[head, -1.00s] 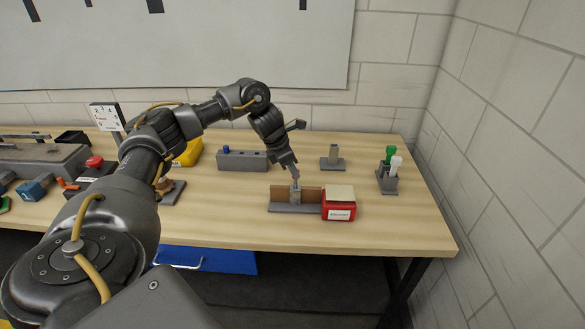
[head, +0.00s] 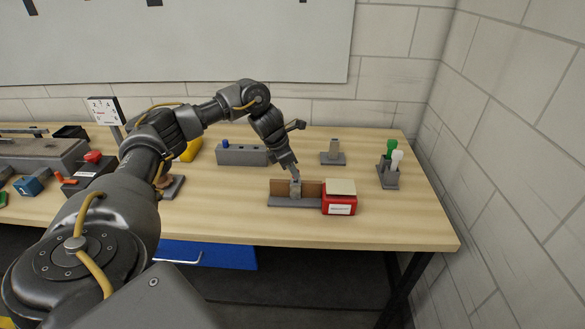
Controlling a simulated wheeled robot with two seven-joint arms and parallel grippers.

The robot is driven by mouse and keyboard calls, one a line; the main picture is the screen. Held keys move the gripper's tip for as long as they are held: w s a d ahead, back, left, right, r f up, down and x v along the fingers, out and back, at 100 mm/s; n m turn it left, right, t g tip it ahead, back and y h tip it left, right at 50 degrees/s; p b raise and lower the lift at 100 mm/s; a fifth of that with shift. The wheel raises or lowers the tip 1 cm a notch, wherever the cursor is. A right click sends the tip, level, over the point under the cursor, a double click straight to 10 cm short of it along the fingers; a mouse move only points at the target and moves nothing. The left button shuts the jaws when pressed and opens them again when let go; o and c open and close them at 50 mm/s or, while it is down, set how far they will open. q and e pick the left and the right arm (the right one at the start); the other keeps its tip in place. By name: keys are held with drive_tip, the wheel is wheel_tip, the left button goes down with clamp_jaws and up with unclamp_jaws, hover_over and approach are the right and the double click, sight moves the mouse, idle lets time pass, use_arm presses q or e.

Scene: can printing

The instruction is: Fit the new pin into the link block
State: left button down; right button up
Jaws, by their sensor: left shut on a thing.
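My left gripper (head: 293,174) reaches down from the left, just above a small grey block (head: 296,190), which looks like the link block. The block stands upright in a grey holder (head: 290,202) with a brown back wall. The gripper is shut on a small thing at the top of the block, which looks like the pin. It is mostly hidden by the fingers, and I cannot tell how deep it sits. A grey rack (head: 243,155) behind and to the left holds a blue-topped pin (head: 226,143). My right gripper is not in view.
A red bin (head: 339,204) with a pale top touches the holder's right end. A grey stand (head: 333,153) is behind it. A holder with green and white bottles (head: 389,168) is near the right edge. A red button box (head: 93,166) is at left. The front right table is clear.

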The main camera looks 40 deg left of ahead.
use_arm(q)
drive_tip(key=shift+f+b, duration=0.4)
drive_tip(key=shift+f, duration=0.3)
drive_tip(key=c, duration=1.2)
unclamp_jaws()
drive_tip(key=shift+r, duration=0.1)
drive_tip(key=v, duration=1)
drive_tip(key=shift+s+a+r+p, duration=0.1)
drive_tip(key=shift+r+p, duration=0.2)
drive_tip(key=shift+r, duration=0.05)
drive_tip(key=shift+f, duration=0.1)
